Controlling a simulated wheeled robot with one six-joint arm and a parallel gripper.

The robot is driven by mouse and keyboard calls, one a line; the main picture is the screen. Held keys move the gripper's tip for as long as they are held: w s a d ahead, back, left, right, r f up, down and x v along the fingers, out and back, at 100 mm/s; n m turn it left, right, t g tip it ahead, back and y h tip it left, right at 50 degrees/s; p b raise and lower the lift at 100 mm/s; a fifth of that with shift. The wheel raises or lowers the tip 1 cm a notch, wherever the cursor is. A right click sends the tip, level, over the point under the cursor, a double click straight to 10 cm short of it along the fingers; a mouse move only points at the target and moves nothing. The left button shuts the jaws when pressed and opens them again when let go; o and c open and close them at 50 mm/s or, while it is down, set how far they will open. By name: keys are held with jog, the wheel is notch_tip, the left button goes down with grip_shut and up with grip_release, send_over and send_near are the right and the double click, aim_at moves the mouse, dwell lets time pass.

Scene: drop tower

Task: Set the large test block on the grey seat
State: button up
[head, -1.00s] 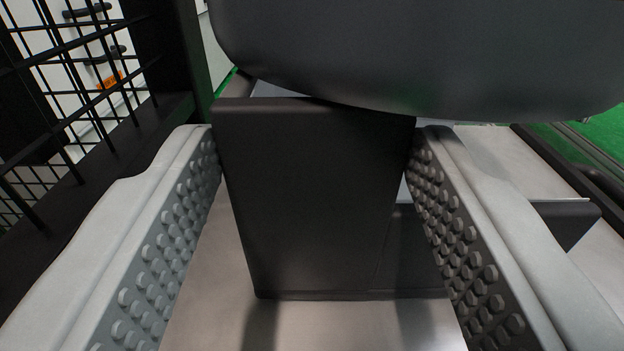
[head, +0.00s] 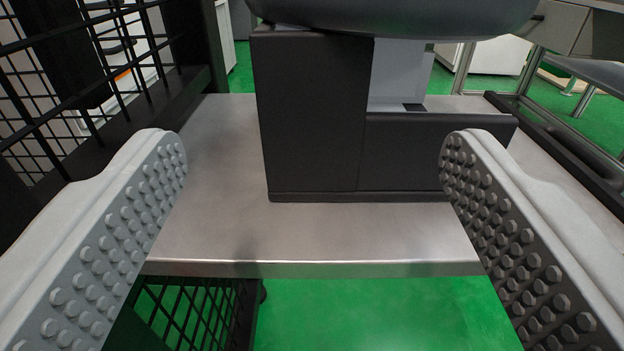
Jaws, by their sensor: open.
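A tall dark block (head: 312,115), which looks like the large test block, stands upright on a brushed grey metal plate (head: 220,225). Its right edge meets a low dark part (head: 430,155); I cannot tell whether they are separate. A light grey panel (head: 398,72) shows behind the low part. Which grey surface is the seat is unclear. My gripper (head: 313,160) is open, its studded fingers wide apart, nearer to me than the block and touching nothing. The block's top is hidden behind a rounded dark grey body (head: 395,18).
A black mesh guard (head: 95,85) stands close on the left. A dark rail (head: 570,145) runs along the right. Green floor (head: 370,310) shows below the plate's front edge. Metal frames (head: 530,85) stand behind on the right.

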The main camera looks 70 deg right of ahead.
jog(key=v, duration=1)
jog(key=shift+a, duration=0.35)
jog(key=shift+s, duration=0.15)
jog(key=w+r+n+t+y, duration=0.1)
jog(key=w+r+t+y, duration=0.15)
jog(key=r, duration=0.55)
jog(key=w+r+t+y, duration=0.2)
jog(key=r+t+y, duration=0.15)
jog(key=r, duration=0.45)
jog(key=s+a+r+n+t+y, duration=0.1)
jog(key=s+r+n+t+y, duration=0.1)
jog(key=r, duration=0.6)
jog(key=s+a+r+n+t+y, duration=0.2)
jog(key=r+y, duration=0.1)
jog(key=r, duration=0.5)
jog(key=s+r+n+y, duration=0.2)
jog(key=s+r, duration=0.3)
jog(key=s, duration=0.4)
jog(key=s+r+n+y, duration=0.2)
jog(key=s+r+n, duration=0.2)
jog(key=s, duration=0.6)
jog(key=s+a+r+n+t+y, duration=0.1)
jog(key=s+r+n+y, duration=0.1)
jog(key=s+r, duration=0.4)
jog(key=s+n, duration=0.1)
jog(key=s, duration=0.3)
jog(key=shift+r, duration=0.3)
jog(key=shift+c, duration=0.2)
